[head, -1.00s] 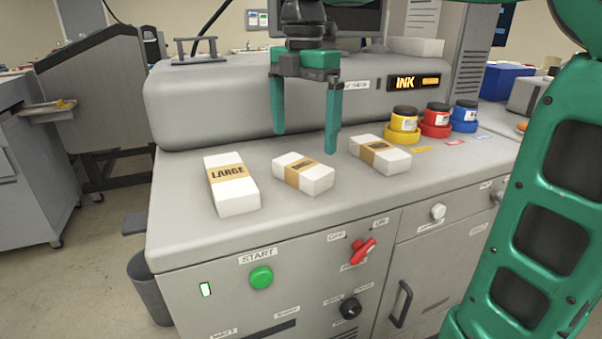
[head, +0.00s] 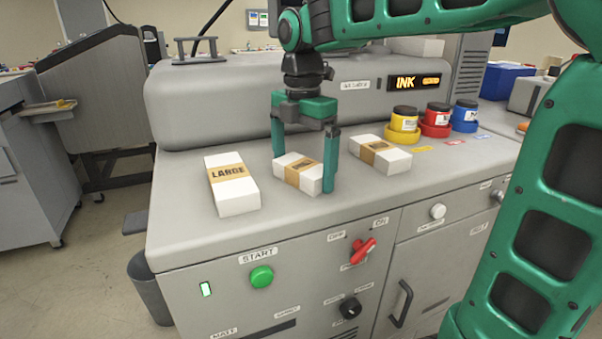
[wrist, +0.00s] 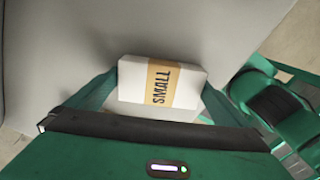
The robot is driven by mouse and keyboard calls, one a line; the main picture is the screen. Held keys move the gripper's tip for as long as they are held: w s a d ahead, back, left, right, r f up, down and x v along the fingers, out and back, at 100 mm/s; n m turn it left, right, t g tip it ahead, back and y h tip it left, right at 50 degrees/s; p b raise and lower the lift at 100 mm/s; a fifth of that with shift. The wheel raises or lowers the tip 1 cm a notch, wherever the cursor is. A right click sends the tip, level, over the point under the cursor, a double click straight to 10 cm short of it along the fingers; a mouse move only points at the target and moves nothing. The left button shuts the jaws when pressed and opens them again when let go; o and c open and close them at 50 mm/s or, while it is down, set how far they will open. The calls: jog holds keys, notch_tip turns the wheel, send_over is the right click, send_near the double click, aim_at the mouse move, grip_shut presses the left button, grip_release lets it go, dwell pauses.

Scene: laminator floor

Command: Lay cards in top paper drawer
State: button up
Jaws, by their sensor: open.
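Three white packs with tan bands lie on the grey machine top. The left pack (head: 236,199) reads LARGE. The middle pack (head: 290,164) reads SMALL in the wrist view (wrist: 133,80). The right pack (head: 398,161) has a band whose print I cannot read. My gripper (head: 304,170) points down with its jaws open, one green finger on either side of the middle pack. In the wrist view the pack sits between the fingers. I cannot tell whether the fingers touch it. I cannot make out the paper drawer in these views.
Yellow (head: 403,125), red (head: 436,121) and blue (head: 465,117) ink pots stand at the back right of the machine top. The front panel has a green START button (head: 261,277), a red switch (head: 361,251) and a black knob (head: 350,308). A dark bin (head: 150,288) stands at the left.

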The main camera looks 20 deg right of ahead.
aim_at(300, 165)
jog(key=c, duration=1)
jog(key=shift+r, duration=0.5)
jog(key=r, duration=0.3)
jog(key=shift+s+a+r, duration=0.1)
jog(key=shift+a+r, duration=0.15)
jog(key=s+a+r, duration=0.2)
jog(key=a, duration=0.1)
jog(key=s+a+r, duration=0.2)
jog(key=a, duration=0.1)
jog(key=s+a+r, duration=0.2)
jog(key=a, duration=0.1)
jog(key=shift+a+r, duration=0.2)
jog(key=shift+r, duration=0.1)
